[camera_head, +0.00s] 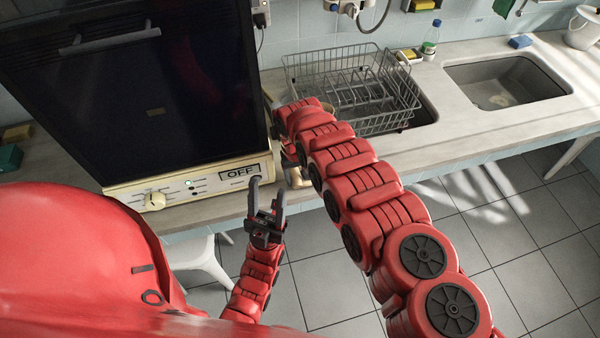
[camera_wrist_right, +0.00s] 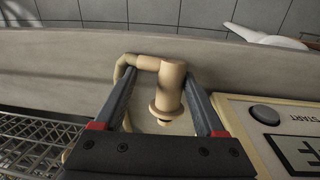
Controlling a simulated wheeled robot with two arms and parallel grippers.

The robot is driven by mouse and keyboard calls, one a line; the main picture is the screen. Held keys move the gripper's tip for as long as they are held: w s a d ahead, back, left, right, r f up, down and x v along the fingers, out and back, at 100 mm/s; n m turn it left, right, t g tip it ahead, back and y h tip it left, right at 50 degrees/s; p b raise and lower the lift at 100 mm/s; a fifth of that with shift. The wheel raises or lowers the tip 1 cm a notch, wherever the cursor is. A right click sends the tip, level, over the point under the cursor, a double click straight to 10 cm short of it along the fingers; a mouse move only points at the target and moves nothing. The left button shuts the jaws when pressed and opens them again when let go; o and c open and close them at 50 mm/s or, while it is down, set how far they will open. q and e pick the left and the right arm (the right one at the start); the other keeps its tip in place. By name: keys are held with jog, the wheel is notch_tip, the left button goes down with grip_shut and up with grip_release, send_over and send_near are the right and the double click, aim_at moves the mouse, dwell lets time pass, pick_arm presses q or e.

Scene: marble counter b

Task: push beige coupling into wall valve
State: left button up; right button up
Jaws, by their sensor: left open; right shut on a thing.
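The beige coupling (camera_wrist_right: 171,88) shows in the right wrist view between the fingers of my right gripper (camera_wrist_right: 159,76), which is shut on it. It has a round flange at its lower end and an elbow that leads into a beige hose (camera_wrist_right: 124,78). In the head view my right arm hides most of that gripper and the coupling, beside the dark appliance. My left gripper (camera_head: 267,200) is open and empty in front of the counter edge. Fittings (camera_head: 345,6) are on the wall at the top of the head view; I cannot tell which is the wall valve.
The dark appliance (camera_head: 140,95) with an OFF display stands on the counter at left.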

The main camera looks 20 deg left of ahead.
jog(key=shift+s+f, duration=0.1)
jog(key=shift+a+f+b, duration=0.15)
jog(key=shift+f+b, duration=0.1)
jog(key=shift+b, duration=0.05)
jog(key=o, duration=1.3)
jog(key=shift+w+a, duration=0.1)
jog(key=shift+w, duration=0.1)
jog(key=shift+o, duration=1.1)
jog(key=shift+r, duration=0.1)
